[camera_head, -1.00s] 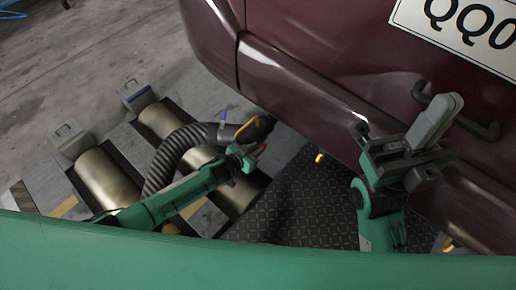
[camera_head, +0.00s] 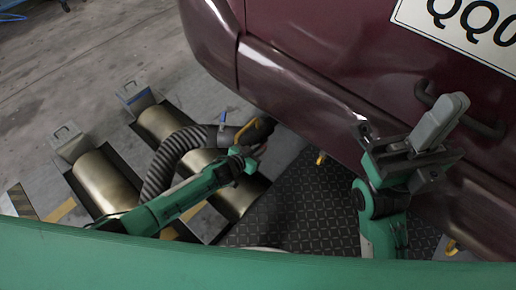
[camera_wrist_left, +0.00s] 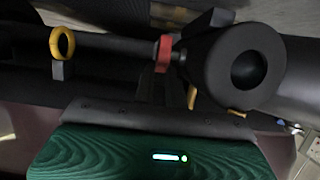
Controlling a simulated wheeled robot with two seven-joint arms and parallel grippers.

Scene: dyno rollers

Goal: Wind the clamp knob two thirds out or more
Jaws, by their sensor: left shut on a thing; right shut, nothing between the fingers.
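My left gripper (camera_head: 247,158) is shut beside the dark hose nozzle (camera_head: 257,130) under the bumper, on what appears to be the clamp knob. The gripper covers the knob in the head view, and I cannot tell how far out it is wound. The left wrist view shows a black round part with a dark hole (camera_wrist_left: 243,70) close up and a red collar (camera_wrist_left: 163,54) beside it. I cannot tell which part is the knob there. My right gripper (camera_head: 452,106) is shut and empty, in front of the car's rear.
A maroon car (camera_head: 300,80) stands close above both arms. A ribbed hose (camera_head: 165,158) with a blue lever (camera_head: 222,119) curves left from the nozzle. Metal rollers (camera_head: 107,184) lie in the floor at left. A yellow ring (camera_wrist_left: 62,42) shows in the left wrist view.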

